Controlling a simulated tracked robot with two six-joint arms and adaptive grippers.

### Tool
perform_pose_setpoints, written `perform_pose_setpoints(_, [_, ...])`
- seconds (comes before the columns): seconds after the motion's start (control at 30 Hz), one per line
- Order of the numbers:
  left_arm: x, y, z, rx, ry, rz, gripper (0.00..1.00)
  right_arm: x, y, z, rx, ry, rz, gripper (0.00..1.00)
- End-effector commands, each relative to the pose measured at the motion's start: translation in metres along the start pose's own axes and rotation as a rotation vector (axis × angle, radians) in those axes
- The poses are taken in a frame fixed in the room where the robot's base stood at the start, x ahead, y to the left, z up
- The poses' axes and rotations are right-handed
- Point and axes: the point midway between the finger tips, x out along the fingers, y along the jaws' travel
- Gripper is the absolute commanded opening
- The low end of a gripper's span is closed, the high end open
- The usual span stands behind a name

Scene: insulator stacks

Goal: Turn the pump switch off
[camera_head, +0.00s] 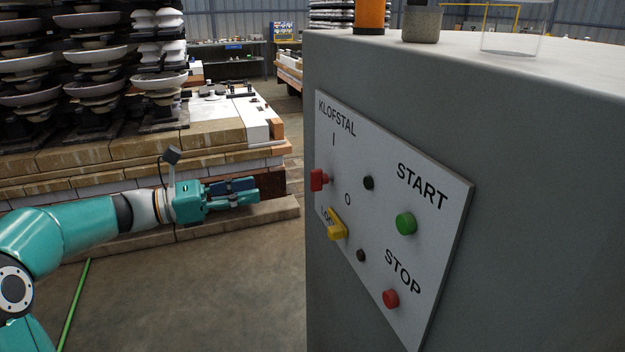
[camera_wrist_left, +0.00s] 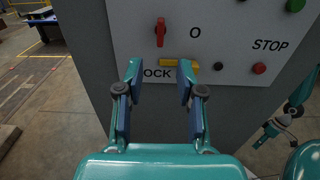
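The grey cabinet carries a white panel (camera_head: 385,215) marked KLOFSTAL. Its red rotary switch (camera_head: 318,180) sits near the I and O marks and also shows in the left wrist view (camera_wrist_left: 160,32), its handle upright there. A yellow knob (camera_head: 337,231) at the LOCK label sits below it and shows in the wrist view (camera_wrist_left: 179,63). My left gripper (camera_head: 256,190) points at the panel from the left, apart from the switch. In the wrist view its fingers (camera_wrist_left: 160,78) are open and empty, below the switch. Part of my right arm (camera_wrist_left: 285,125) shows at lower right; its fingers are unclear.
A green START button (camera_head: 405,223) and a red STOP button (camera_head: 391,298) are on the panel's right side. Stacked insulators (camera_head: 90,70) stand on a brick-sided platform (camera_head: 200,140) behind my left arm. The floor (camera_head: 210,290) left of the cabinet is mostly clear.

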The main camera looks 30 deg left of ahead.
Motion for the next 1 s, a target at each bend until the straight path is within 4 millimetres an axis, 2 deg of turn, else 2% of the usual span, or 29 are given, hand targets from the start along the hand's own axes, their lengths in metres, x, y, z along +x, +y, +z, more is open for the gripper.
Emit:
perform_pose_setpoints(0.4, [0.091,-0.002,0.000,-0.001,0.001,-0.007,0.38,-0.009,-0.003,0.000,0.000,0.000,0.000,0.40])
perform_pose_setpoints(0.6, [0.124,-0.001,-0.001,-0.001,0.002,-0.003,0.38,-0.012,-0.004,0.000,0.000,0.000,0.000,0.40])
perform_pose_setpoints(0.8, [0.141,0.000,-0.001,-0.001,0.002,-0.001,0.38,-0.014,-0.005,0.000,0.000,0.000,0.000,0.40])
perform_pose_setpoints(1.0, [0.143,0.000,-0.001,0.000,0.001,0.000,0.38,-0.014,-0.005,0.000,0.000,0.000,0.000,0.40])
